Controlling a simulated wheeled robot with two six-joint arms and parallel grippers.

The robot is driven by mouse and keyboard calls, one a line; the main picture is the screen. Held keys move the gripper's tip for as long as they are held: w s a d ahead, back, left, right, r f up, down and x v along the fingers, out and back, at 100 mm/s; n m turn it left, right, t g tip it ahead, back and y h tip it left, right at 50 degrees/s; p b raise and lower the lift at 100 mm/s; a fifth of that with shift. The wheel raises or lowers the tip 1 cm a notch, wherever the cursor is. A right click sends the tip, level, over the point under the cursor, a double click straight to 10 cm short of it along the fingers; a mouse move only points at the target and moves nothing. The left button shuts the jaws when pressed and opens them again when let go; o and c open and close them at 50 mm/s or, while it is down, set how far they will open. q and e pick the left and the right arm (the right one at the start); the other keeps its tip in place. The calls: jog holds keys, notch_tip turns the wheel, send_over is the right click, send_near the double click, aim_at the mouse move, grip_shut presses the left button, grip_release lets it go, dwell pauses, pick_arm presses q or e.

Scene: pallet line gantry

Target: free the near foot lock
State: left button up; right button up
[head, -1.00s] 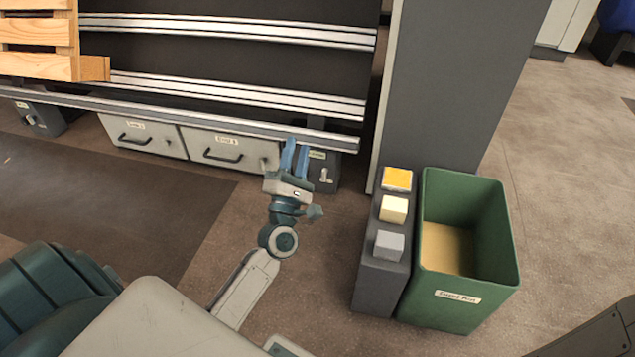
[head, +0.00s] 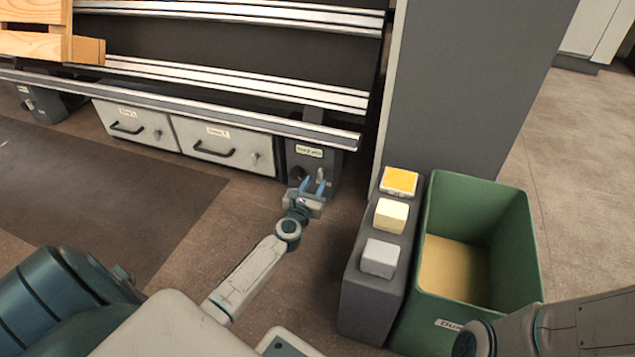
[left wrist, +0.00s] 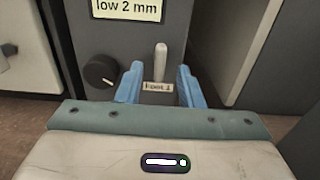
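The near foot lock is a pale upright lever (left wrist: 161,62) on a dark grey foot housing, with a small label (left wrist: 158,86) below it that reads roughly "Foot". In the head view the housing (head: 324,160) stands under the right end of the rail. My left gripper (left wrist: 158,84) is open, its two blue fingers pointing at the housing. The lever appears between the fingers in the left wrist view, and I see no contact. In the head view the left gripper (head: 313,186) is low in front of the housing. My right gripper is not in view.
A black knob (left wrist: 99,73) sits left of the lever, under a label (left wrist: 128,9) ending "low 2 mm". Two drawers with handles (head: 215,150) are left of the housing. A button pedestal (head: 352,300) and green bin (head: 520,245) stand to the right.

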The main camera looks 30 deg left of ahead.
aim_at(320, 175)
pick_arm(q)
jog(key=shift+x, duration=1.4)
jog(key=shift+c, duration=0.4)
grip_shut()
